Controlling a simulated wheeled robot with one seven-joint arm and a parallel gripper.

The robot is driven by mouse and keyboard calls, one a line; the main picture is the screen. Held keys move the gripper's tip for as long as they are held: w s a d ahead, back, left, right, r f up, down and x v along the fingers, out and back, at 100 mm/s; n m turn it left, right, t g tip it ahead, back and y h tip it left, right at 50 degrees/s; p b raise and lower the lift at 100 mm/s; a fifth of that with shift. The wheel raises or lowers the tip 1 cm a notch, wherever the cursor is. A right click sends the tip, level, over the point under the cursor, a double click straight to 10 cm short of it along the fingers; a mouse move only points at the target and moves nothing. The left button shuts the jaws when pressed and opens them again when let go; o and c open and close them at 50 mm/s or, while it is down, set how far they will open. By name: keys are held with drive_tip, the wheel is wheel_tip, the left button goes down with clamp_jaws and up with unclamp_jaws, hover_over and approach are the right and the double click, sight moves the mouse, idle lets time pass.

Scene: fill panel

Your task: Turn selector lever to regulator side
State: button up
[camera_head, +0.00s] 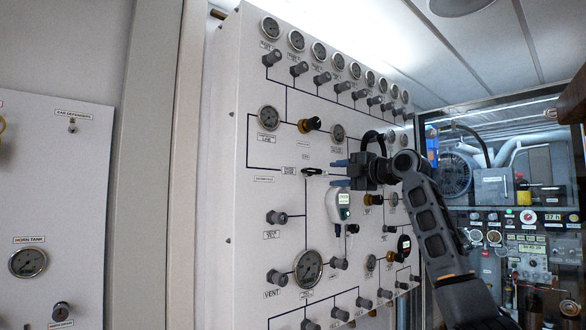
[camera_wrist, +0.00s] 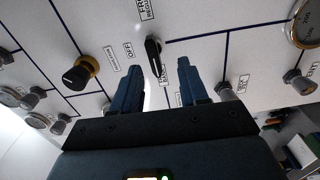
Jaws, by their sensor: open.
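The black selector lever (camera_head: 313,171) is on the grey fill panel (camera_head: 262,180), in the middle of a pipe line drawing. I see no clear contact with the lever.
A black and yellow knob (camera_wrist: 80,74) is left of the fingers in the wrist view. A grey knob (camera_wrist: 222,90) sits close by the right finger. Gauges and several knobs cover the panel.

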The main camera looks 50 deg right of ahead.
sight(316, 171)
drive_tip(key=w+p, duration=0.1)
drive_tip(key=w, duration=0.1)
drive_tip(key=w+r, duration=0.1)
drive_tip(key=w, duration=0.1)
drive_tip(key=w+p, duration=0.1)
drive_tip(key=w, duration=0.1)
drive_tip(key=shift+w+d+r+p, duration=0.1)
drive_tip(key=shift+d+r+p, duration=0.15)
drive_tip(key=shift+d+p, duration=0.1)
drive_tip(key=shift+w+d+f, duration=0.15)
drive_tip(key=shift+w+d, duration=0.05)
drive_tip(key=shift+w, duration=0.5)
drive_tip(key=shift+c, duration=0.2)
clamp_jaws()
